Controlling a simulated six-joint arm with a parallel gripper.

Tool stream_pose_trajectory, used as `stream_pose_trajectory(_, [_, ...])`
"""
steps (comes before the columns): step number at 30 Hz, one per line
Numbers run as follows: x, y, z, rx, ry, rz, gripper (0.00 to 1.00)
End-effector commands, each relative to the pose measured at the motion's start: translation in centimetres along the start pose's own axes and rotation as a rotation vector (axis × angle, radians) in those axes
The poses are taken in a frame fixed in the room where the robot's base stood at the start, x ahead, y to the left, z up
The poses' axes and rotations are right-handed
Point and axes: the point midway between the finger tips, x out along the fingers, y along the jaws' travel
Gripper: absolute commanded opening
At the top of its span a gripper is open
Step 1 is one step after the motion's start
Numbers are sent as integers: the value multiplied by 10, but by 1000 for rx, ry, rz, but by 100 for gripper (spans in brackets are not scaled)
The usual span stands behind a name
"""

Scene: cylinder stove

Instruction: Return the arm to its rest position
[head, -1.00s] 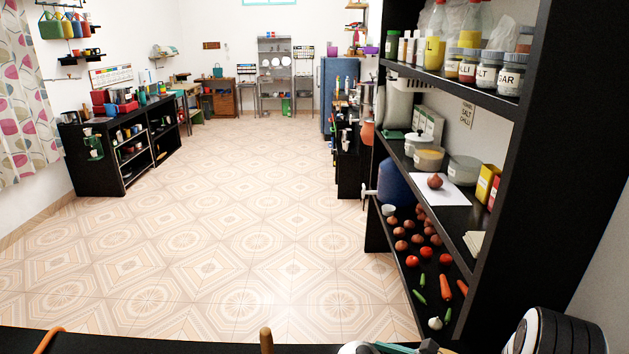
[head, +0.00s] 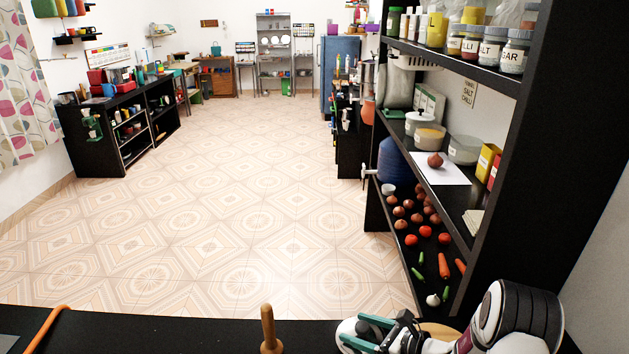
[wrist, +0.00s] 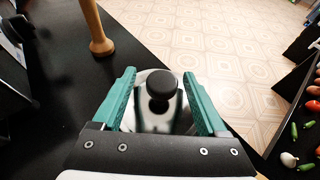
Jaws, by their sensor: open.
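My gripper (head: 366,332) is low at the right in the head view, over the black counter (head: 190,335). Its two teal fingers are open in the wrist view (wrist: 158,76). A shiny round lid (wrist: 150,122) with a black knob (wrist: 162,86) lies beneath them. The knob appears between the fingers, with gaps on both sides; I cannot tell how far above it they are. Part of a pale shiny round thing, likely that lid, shows by the fingers in the head view (head: 346,328). Nothing is seen held.
A wooden handle (head: 268,328) stands upright left of my gripper; it also shows in the wrist view (wrist: 95,28). An orange curved thing (head: 45,325) lies at the counter's left. A tall black shelf (head: 480,85) with jars and vegetables rises close on the right. Open tiled floor (head: 220,220) lies beyond.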

Motion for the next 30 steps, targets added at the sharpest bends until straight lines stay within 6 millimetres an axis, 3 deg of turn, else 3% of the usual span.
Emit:
stream_pose_trajectory(1, [-9,-2,17,-9,-4,-6,75])
stream_pose_trajectory(6, [-29,-2,61,-7,-4,-6,75])
stream_pose_trajectory(17, [-119,18,12,-8,32,-12,75])
stream_pose_trajectory(23, [-165,44,-7,-6,30,-10,75])
stream_pose_trajectory(30, [-214,87,-20,0,2,-10,75])
